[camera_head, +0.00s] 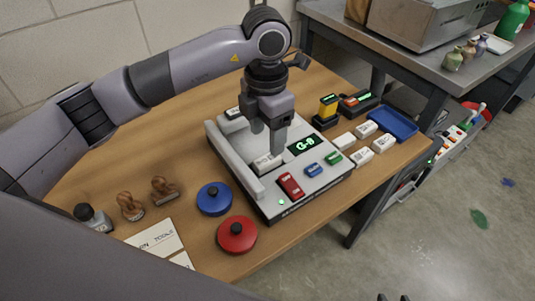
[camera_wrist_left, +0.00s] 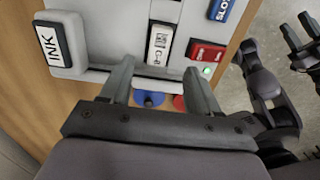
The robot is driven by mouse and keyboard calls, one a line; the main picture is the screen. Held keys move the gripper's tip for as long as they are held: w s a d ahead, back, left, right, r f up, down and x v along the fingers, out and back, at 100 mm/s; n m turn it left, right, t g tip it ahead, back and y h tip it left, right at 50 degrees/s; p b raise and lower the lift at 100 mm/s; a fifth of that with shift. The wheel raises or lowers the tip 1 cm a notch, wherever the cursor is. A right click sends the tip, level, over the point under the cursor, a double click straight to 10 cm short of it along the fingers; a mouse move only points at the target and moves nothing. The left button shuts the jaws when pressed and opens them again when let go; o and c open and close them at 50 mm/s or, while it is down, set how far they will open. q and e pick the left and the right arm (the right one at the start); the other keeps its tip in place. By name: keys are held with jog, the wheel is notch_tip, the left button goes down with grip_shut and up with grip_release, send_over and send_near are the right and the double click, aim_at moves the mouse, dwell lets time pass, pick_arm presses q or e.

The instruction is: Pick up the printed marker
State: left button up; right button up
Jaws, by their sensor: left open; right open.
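The printed marker (camera_wrist_left: 157,47) is a white block with dark lettering that seems to read "C-8". It lies in a dark slot of the grey printing machine (camera_head: 232,150); in the head view the marker (camera_head: 264,162) is partly hidden by my gripper. My left gripper (camera_head: 268,150) points down over the slot. In the wrist view its fingers (camera_wrist_left: 158,75) are apart, either side of the marker's near end, with nothing held. Contact cannot be told. My right gripper (camera_head: 393,298) shows only as dark tips at the bottom edge, away from the machine, and appears at the right of the wrist view.
The machine has a lit "C-8" display (camera_head: 303,143) and a red button (camera_head: 290,185). An INK block (camera_wrist_left: 52,45) sits beside the slot. Blue (camera_head: 214,199) and red (camera_head: 237,235) round pads stand in front. Several white blocks and a blue tray (camera_head: 392,124) lie to the right.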

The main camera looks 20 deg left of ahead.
aim_at(267, 159)
pick_arm(q)
notch_tip(267, 159, down, 7)
jog(key=shift+w+r+p, duration=0.1)
jog(key=shift+p, duration=0.25)
grip_shut()
